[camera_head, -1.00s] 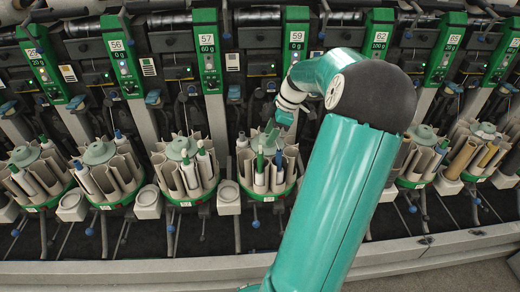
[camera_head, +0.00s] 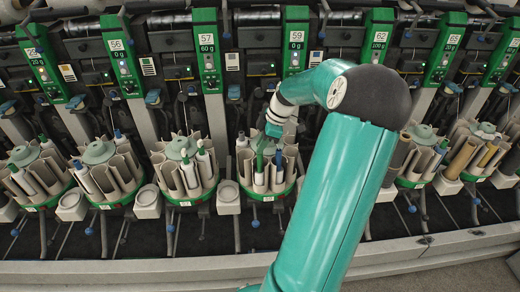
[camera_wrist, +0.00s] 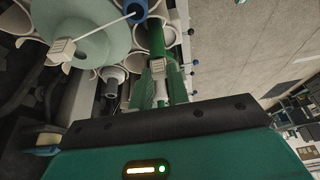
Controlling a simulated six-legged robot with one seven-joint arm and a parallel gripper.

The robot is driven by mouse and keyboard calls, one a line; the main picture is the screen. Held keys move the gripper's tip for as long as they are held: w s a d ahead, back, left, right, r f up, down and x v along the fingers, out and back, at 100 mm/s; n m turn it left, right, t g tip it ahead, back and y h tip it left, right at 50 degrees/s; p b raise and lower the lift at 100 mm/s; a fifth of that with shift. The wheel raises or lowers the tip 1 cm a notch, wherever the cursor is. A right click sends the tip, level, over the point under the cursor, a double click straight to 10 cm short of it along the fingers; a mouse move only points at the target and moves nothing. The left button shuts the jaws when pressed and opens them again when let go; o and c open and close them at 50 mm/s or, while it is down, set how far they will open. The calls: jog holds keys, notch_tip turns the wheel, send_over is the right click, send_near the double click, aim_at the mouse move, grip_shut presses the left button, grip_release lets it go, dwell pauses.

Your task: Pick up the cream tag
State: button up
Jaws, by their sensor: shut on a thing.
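My gripper (camera_wrist: 158,74) reaches up from the bottom of the wrist view, its green fingers close together. A small pale, cream-looking tag (camera_wrist: 158,66) sits between the fingertips, and they are shut on it. A green tube lies right behind it, so I cannot tell whether the tag touches it. In the head view my gripper (camera_head: 273,131) is over the bobbin magazine below unit 59. The tag is too small to make out there.
That magazine (camera_head: 284,186) holds a green-tipped bobbin (camera_head: 260,170) and a blue-tipped bobbin (camera_head: 279,170) close to my gripper. Similar magazines stand on both sides, with a grey ledge (camera_head: 180,270) in front. A pale thread (camera_wrist: 100,30) crosses the disc. Open floor (camera_wrist: 250,45) shows at right.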

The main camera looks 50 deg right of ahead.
jog(key=shift+r, duration=0.1)
jog(key=shift+r, duration=0.4)
notch_tip(320, 180, up, 2)
jog(key=shift+r, duration=0.1)
jog(key=s+a+r, duration=0.2)
jog(key=a+r, duration=0.4)
jog(key=s+a+r, duration=0.2)
jog(key=a+r, duration=0.5)
jog(key=shift+s+a, duration=0.15)
jog(key=shift+s, duration=0.1)
dwell(0.5)
jog(key=shift+f, duration=0.15)
